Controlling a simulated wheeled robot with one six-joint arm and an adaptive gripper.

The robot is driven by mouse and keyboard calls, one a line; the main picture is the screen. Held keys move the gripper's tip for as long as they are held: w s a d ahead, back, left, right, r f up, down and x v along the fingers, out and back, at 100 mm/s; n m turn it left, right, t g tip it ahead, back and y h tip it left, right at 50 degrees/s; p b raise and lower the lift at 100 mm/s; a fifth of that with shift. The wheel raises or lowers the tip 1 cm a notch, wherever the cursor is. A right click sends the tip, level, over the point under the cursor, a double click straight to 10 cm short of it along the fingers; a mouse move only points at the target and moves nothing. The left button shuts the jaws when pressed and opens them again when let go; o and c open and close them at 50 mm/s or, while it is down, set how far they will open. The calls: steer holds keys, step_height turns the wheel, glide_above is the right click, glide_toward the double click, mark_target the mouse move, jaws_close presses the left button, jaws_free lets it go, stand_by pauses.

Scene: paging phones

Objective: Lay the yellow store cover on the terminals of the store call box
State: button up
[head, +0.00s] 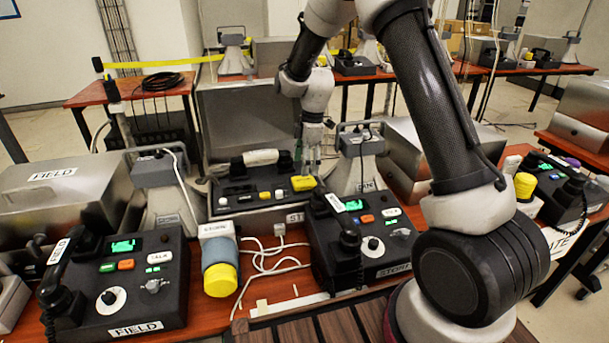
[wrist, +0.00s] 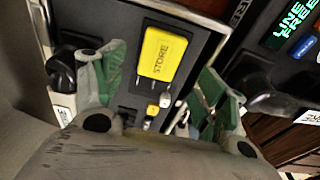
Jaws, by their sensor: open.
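The yellow cover marked STORE (wrist: 162,53) lies on the right end of the black store call box (head: 237,205); it also shows in the head view (head: 303,184). Its underside and any terminals under it are hidden. My gripper (head: 311,163) is just above that end of the box, pointing down. In the wrist view its green-padded fingers (wrist: 160,75) are spread on either side of the cover, with a gap visible on both sides. Nothing is held between them. A small yellow button (wrist: 152,110) and a pale switch sit on the panel beside the cover.
A black phone console (head: 360,235) stands close to the right of the box, with a grey horn speaker (head: 360,165) behind it. The FIELD console (head: 125,275) and a yellow-capped canister (head: 220,275) are at front left. White cable lies between the consoles.

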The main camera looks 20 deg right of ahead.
mark_target(309, 179)
steer(key=s+d+r+m+t, duration=0.1)
steer(key=s+d+r+m, duration=0.3)
steer(key=s+r, duration=0.5)
steer(key=s+d+r+m+t, duration=0.1)
steer(key=s+d+r+m, duration=0.35)
steer(key=r, duration=0.75)
steer(key=s+d+r+m+t, duration=0.1)
steer(key=s+d+m, duration=0.2)
steer(key=s, duration=0.7)
steer(key=s+d+r+m+t+h, duration=0.1)
steer(key=s+d+m, duration=0.1)
steer(key=s+m, duration=0.4)
steer(key=s, duration=0.5)
steer(key=shift+s+d+r, duration=0.25)
steer(key=shift+s+d, duration=0.05)
steer(key=shift+d, duration=0.1)
steer(key=shift+m, duration=0.25)
